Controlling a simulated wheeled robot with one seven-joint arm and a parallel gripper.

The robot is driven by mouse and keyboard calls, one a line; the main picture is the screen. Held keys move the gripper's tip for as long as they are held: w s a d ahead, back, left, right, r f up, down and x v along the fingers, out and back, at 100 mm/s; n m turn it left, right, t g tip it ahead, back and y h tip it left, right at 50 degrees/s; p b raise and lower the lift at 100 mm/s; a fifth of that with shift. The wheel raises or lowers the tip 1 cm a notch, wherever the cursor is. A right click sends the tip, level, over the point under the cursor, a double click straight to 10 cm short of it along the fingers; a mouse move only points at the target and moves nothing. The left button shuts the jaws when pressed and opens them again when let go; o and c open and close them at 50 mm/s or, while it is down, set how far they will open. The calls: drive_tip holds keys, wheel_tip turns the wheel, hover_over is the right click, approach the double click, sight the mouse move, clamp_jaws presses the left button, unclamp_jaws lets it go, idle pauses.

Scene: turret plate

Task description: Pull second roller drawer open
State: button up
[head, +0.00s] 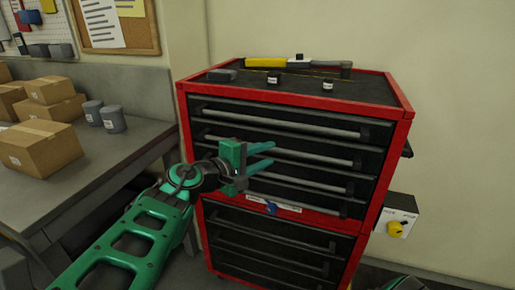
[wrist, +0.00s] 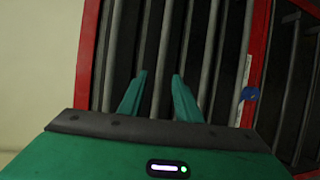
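A red tool cabinet (head: 184,125) holds a stack of dark drawers with long grey bar handles. Its upper section (head: 385,165) has several drawers, and its lower section (head: 352,250) has more below a red divider. All visible drawers look shut. The frames do not label which is the second roller drawer. My green gripper (head: 270,154) is in front of the upper section, fingers apart and empty. In the wrist view my open gripper (wrist: 159,76) points at the drawer fronts, with a bar handle (wrist: 165,50) lined up between the fingertips. Contact cannot be seen.
A yellow-handled tool (head: 265,63) and small dark items lie on the cabinet top. A blue object (head: 271,208) is at the divider. A grey box with a yellow knob (head: 395,228) is at the right. A bench (head: 105,150) with cardboard boxes (head: 40,147) stands left.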

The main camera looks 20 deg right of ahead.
sight(276, 151)
drive_tip(key=shift+x, duration=2.1)
drive_tip(key=shift+a, duration=0.1)
clamp_jaws()
